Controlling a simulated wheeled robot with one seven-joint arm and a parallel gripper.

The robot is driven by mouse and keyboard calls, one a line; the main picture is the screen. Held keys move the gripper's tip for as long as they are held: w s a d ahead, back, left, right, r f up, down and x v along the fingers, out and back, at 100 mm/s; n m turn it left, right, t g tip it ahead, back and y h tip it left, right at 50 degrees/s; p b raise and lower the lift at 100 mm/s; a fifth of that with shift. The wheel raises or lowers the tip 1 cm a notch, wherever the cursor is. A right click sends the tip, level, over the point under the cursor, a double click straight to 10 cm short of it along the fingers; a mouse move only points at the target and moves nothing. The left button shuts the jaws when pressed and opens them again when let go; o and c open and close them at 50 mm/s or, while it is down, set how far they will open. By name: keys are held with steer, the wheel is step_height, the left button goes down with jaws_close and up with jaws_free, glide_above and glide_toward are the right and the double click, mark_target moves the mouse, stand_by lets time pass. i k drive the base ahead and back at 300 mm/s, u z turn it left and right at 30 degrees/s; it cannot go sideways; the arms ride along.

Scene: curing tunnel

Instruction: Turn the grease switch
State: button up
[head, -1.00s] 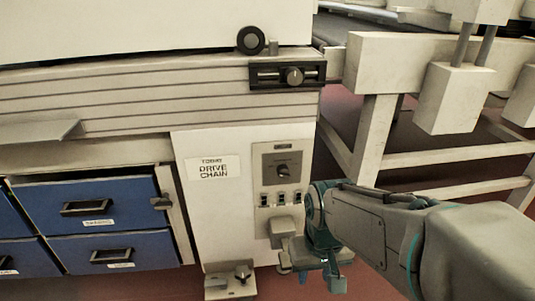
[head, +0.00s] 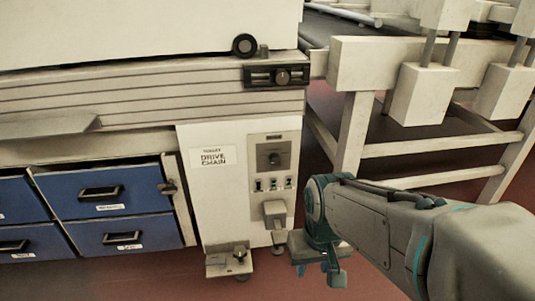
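A grey control panel (head: 273,180) is on the front of the white cabinet, right of the "DRIVE CHAIN" label. It has a dark rotary knob (head: 274,159) at the top and a row of small dark switches (head: 273,184) below it. A black strip with a round knob (head: 282,76) is higher up on the machine edge. The lettering by the knobs is too small to read, so I cannot tell which control is the grease switch. My gripper (head: 322,268) points down, to the right of and below the panel, apart from it. Its finger opening is unclear.
A pale box (head: 274,213) juts from the panel's lower part. A low bracket with a knob (head: 232,260) stands at the cabinet's foot. Blue drawers (head: 108,190) are at left. A pale frame with legs (head: 354,130) stands at right. Reddish floor shows between.

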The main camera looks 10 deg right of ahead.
mark_target(274, 159)
steer(key=k, duration=0.95)
steer(key=u, duration=0.75)
steer(key=i, duration=1.55)
steer(key=z, duration=0.8)
